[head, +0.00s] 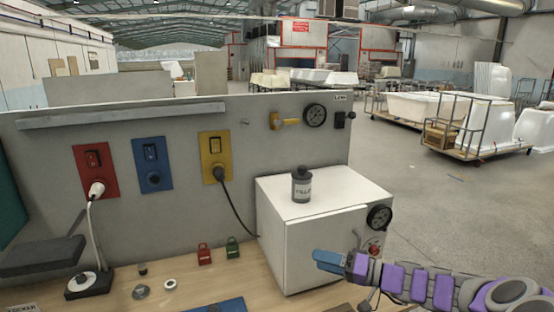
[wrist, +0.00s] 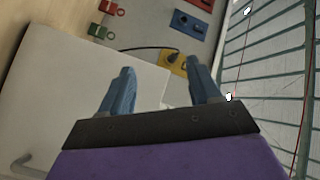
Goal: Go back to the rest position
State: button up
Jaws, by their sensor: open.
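My gripper (head: 318,262) is in front of the white box-shaped cabinet (head: 290,245) in the head view, at its lower right front. In the wrist view, the two blue fingers of my gripper (wrist: 163,82) stand apart with nothing between them. The white cabinet (wrist: 75,90) fills the left of the wrist view behind the fingers. A grey bottle (head: 301,186) stands upright on the cabinet top.
A grey panel carries red (head: 95,168), blue (head: 152,164) and yellow (head: 215,158) switch plates; cables run from the red and yellow. Red (head: 204,255) and green (head: 232,247) padlocks sit on the wooden bench (head: 190,284). Open floor (head: 440,200) lies right.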

jog(key=s+a+n+g+h, duration=0.1)
jog(key=s+a+g+h, duration=0.2)
jog(key=s, duration=0.4)
jog(key=s+a+r+n+g, duration=0.1)
jog(key=s+a+g, duration=0.2)
jog(key=s+a, duration=0.4)
jog(key=s+a+n+g+h, duration=0.2)
jog(key=s+a+g, duration=0.1)
jog(key=s, duration=0.5)
jog(key=s+d+f+m+h, duration=0.2)
jog(key=s+d+h, duration=0.3)
jog(key=s, duration=0.5)
jog(key=s+d+f+m+h, duration=0.3)
jog(key=s+d+h, duration=0.2)
jog(key=s+d, duration=0.4)
jog(key=shift+s+d+f+h, duration=0.15)
jog(key=shift+s+f+h, duration=0.15)
jog(key=shift+s+f, duration=0.1)
jog(key=shift+c, duration=0.4)
